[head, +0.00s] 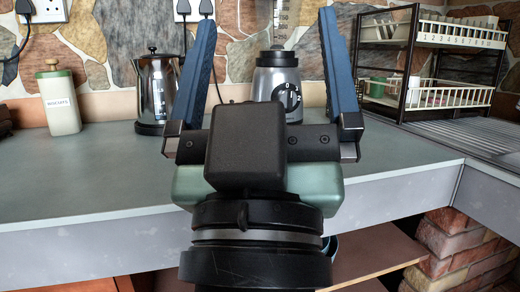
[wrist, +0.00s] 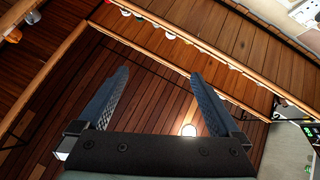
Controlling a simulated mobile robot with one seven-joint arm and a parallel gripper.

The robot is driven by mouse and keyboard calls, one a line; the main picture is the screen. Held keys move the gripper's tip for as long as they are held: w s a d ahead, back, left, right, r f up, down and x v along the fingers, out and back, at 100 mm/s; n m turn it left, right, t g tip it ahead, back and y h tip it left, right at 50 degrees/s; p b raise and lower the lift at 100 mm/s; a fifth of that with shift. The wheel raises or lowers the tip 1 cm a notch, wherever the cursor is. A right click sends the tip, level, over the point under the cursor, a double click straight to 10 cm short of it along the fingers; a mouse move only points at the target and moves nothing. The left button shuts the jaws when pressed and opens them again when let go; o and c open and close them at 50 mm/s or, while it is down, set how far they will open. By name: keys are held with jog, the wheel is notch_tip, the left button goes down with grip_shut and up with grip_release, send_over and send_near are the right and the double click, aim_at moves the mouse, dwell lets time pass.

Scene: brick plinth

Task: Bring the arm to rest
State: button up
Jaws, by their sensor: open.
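My gripper (head: 264,62) is raised in front of the counter (head: 75,190) in the head view, with its two blue fingers pointing up and spread wide apart. Nothing is between the fingers. The wrist view also shows my gripper (wrist: 158,95), open and empty, facing a wooden plank ceiling (wrist: 130,90) with beams. My gripper hides part of the counter and the lower part of the blender (head: 279,80) behind it.
A two-tier rack (head: 425,75) stands at the right beside a ridged drainer (head: 475,145). A brick plinth (head: 465,250) and a wooden shelf (head: 375,255) are below the counter.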

notch_tip(320, 180, up, 41)
jog(key=s+y+p, duration=0.1)
jog(key=s+p, duration=0.1)
jog(key=p, duration=3.5)
jog(key=shift+a+r+m+t+p, duration=0.15)
jog(key=shift+r+m+t+p, duration=0.05)
jog(key=shift+m+t+p, duration=0.2)
